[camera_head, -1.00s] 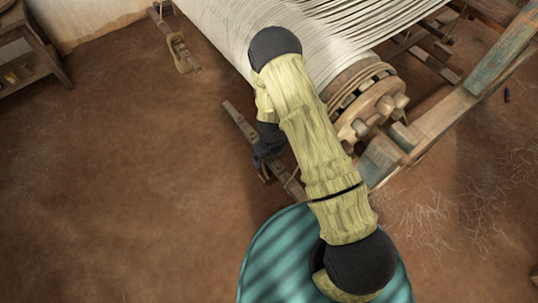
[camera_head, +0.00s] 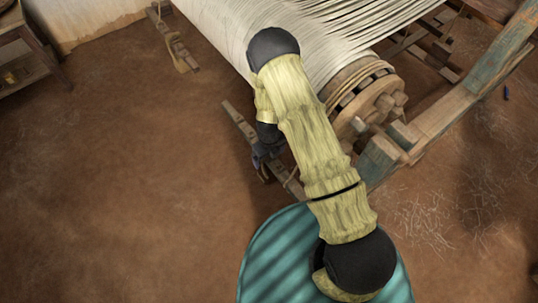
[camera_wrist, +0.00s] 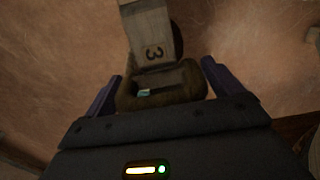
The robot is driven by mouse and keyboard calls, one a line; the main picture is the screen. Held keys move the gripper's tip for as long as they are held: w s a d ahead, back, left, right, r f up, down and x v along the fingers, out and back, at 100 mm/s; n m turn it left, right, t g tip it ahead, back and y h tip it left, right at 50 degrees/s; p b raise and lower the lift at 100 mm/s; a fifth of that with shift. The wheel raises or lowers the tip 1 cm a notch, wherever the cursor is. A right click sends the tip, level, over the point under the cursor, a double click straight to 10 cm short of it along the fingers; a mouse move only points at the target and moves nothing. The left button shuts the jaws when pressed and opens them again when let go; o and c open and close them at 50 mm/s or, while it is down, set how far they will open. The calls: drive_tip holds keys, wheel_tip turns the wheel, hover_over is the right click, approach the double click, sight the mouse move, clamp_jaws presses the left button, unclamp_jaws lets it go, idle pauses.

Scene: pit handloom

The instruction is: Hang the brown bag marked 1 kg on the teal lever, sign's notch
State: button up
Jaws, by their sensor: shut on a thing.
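My gripper (camera_wrist: 163,72) shows in the wrist view with its purple fingers on either side of a dark brown rounded thing (camera_wrist: 185,86), which looks like the bag. It is shut on it. No 1 kg mark can be read. A small pale teal patch (camera_wrist: 144,92) shows at the brown thing. A grey wooden bar (camera_wrist: 150,28) with a dark 3-like mark runs up from it; I cannot tell whether they touch. In the head view my gripper (camera_head: 262,155) is partly hidden by my arm, beside a narrow wooden lever (camera_head: 240,123). The teal lever and sign's notch cannot be made out.
The loom's pale warp threads (camera_head: 230,30) and wooden roller end (camera_head: 372,105) stand behind and right of my arm. A teal-patched frame beam (camera_head: 470,85) lies to the right. Another wooden bar (camera_head: 172,38) is at upper left. The earth floor (camera_head: 120,190) is open at left.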

drive_tip(key=shift+f, duration=0.15)
drive_tip(key=o, duration=1.7)
drive_tip(key=shift+f, duration=0.1)
drive_tip(key=shift+o, duration=0.2)
drive_tip(key=shift+r, duration=3.75)
